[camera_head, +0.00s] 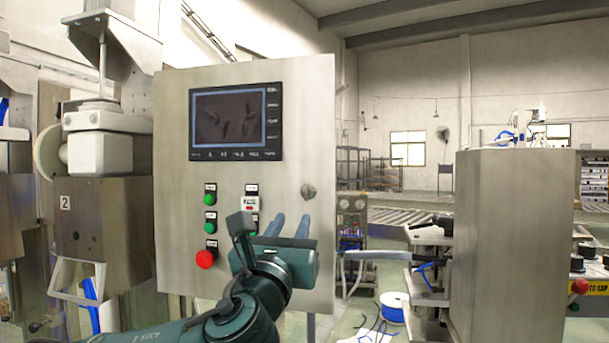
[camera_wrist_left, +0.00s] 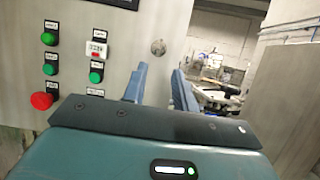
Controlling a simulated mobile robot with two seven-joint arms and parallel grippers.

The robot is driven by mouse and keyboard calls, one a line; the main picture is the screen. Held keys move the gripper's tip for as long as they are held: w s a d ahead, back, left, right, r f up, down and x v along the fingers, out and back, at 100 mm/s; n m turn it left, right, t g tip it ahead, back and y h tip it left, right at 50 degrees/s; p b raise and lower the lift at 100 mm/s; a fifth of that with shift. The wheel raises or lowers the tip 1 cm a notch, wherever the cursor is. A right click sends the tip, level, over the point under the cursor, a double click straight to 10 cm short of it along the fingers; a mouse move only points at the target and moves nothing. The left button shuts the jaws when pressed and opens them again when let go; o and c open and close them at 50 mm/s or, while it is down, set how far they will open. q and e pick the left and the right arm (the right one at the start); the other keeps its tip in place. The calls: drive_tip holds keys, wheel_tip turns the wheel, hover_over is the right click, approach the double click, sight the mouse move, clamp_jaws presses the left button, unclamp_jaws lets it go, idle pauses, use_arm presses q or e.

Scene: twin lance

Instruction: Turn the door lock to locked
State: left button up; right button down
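The door lock (camera_head: 308,191) is a small round metal knob on the right side of the cabinet's grey front panel, below the screen's level. It also shows in the left wrist view (camera_wrist_left: 158,47), above the gap between the fingers. Its exact turn angle is too small to tell. My left gripper (camera_head: 290,225) is in front of the panel, below and slightly left of the lock in the head view. Its two blue fingers are apart with nothing between them, and it appears clear of the lock. My right gripper is not in view.
The cabinet panel (camera_head: 173,130) carries a dark screen (camera_head: 236,122), green buttons and a red emergency button (camera_head: 206,259) left of my left gripper. A grey machine cabinet (camera_head: 510,240) stands to the right. A blue cable spool (camera_head: 393,307) lies on the floor between.

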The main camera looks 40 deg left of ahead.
sight(305, 192)
use_arm(q)
drive_tip(key=p+x, duration=0.3)
drive_tip(key=x, duration=0.7)
drive_tip(key=shift+w+a, duration=0.1)
drive_tip(key=shift+w, duration=0.1)
clamp_jaws()
